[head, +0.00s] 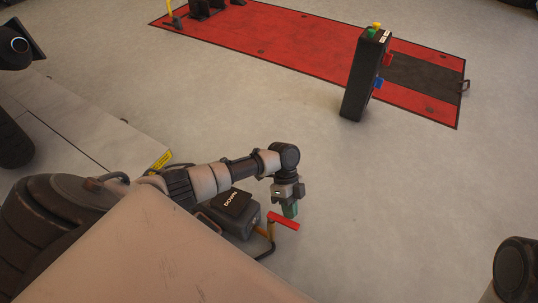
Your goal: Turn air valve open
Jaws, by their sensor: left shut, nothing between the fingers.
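The air valve's red lever (284,220) shows in the head view, low and just right of centre. It joins a yellow-orange pipe piece (269,231) at its left end, beside a dark foot pedal. My left gripper (290,211) points down from above, its green-tipped fingers shut and empty. The fingertips overlap the upper edge of the red lever in the picture; I cannot tell whether they touch it. My right gripper is not in view.
The dark pedal box marked DOWN (232,202) stands under my left forearm. A black control post (364,78) with coloured buttons stands near a red lift platform (290,42). A grey lift deck (75,125) lies at left.

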